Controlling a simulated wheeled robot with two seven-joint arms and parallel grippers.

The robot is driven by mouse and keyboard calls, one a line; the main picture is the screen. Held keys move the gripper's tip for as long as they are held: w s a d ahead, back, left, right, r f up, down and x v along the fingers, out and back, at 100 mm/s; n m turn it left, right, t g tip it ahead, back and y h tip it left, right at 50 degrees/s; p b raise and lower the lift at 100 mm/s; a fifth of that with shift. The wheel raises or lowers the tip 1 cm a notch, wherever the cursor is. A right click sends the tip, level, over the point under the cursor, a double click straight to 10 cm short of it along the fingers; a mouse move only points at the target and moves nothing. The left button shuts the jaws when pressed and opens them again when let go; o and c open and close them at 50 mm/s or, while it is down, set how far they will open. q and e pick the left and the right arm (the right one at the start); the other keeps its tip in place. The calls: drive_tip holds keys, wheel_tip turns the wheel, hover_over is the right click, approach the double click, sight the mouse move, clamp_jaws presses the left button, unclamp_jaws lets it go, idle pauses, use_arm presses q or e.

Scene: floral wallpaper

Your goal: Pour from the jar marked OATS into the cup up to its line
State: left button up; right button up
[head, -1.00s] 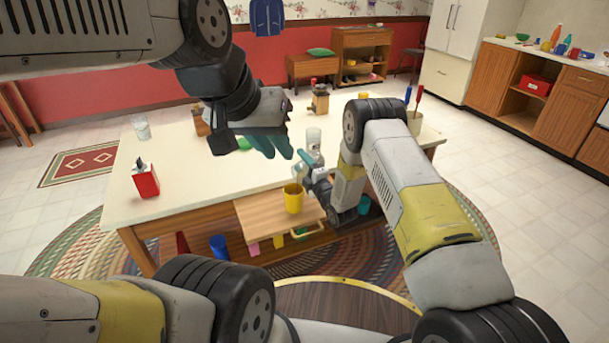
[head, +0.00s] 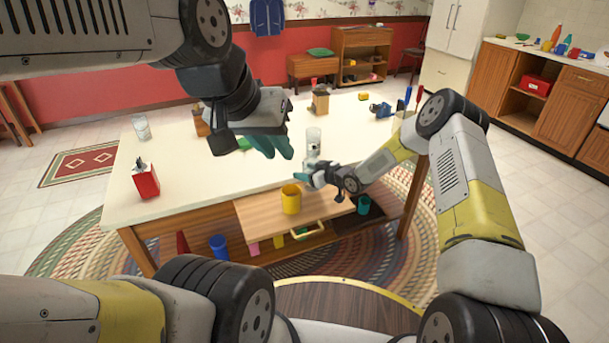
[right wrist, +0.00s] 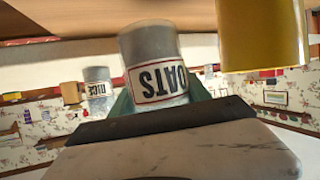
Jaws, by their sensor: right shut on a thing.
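My right gripper (head: 314,177) is shut on the jar marked OATS (right wrist: 155,62). The jar is clear with a pale label and red edges. It is nearly upright, since the right wrist view is upside down. The yellow cup (head: 291,200) stands on the pull-out wooden board at the table's front. My right gripper is just right of the cup and higher, apart from it. The cup also shows in the right wrist view (right wrist: 261,36). Its line and fill level cannot be made out. My left gripper (head: 272,146) hangs over the table, with its teal fingers partly hidden.
A similar jar, apparently marked RICE (right wrist: 97,90), stands behind the held one. A red box (head: 146,182) and a glass (head: 141,127) are on the table's left. A blue object (head: 380,109) lies back right. The wooden board (head: 262,220) has free room right of the cup.

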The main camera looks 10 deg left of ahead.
sight(307, 159)
drive_tip(key=shift+w+f+g, duration=0.1)
drive_tip(key=shift+g, duration=0.2)
drive_tip(key=shift+r, duration=2.5)
drive_tip(key=shift+r, duration=0.1)
